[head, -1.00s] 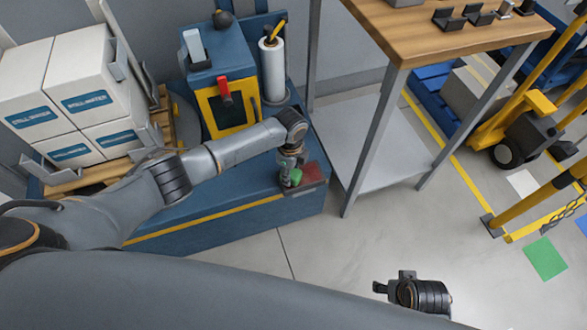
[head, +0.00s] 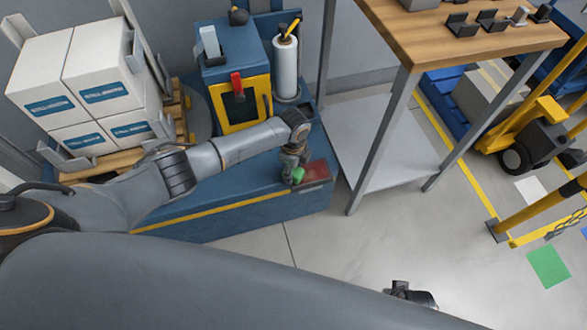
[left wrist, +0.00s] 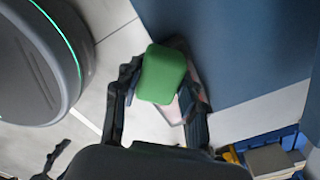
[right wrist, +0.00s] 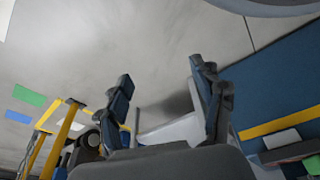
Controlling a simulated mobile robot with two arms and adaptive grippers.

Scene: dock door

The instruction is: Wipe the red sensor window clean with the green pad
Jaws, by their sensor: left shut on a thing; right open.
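The red sensor window (head: 316,172) is on top of the right end of the blue base unit. The green pad (head: 298,174) is at the window's left side in the head view. My left gripper (left wrist: 163,78) is shut on the green pad (left wrist: 162,73), with a finger on either side of it. In the left wrist view the pad hides part of a pinkish panel behind it. I cannot tell whether the pad touches the window. My right gripper (right wrist: 160,75) is open and empty; in the head view it shows only partly near the bottom (head: 412,295).
The blue base unit (head: 215,215) carries a blue cabinet (head: 237,70) and a white roll (head: 286,68). White boxes (head: 48,75) are stacked at left. A wooden-topped table (head: 450,42) stands right of the unit. Bare floor (head: 350,250) lies in front.

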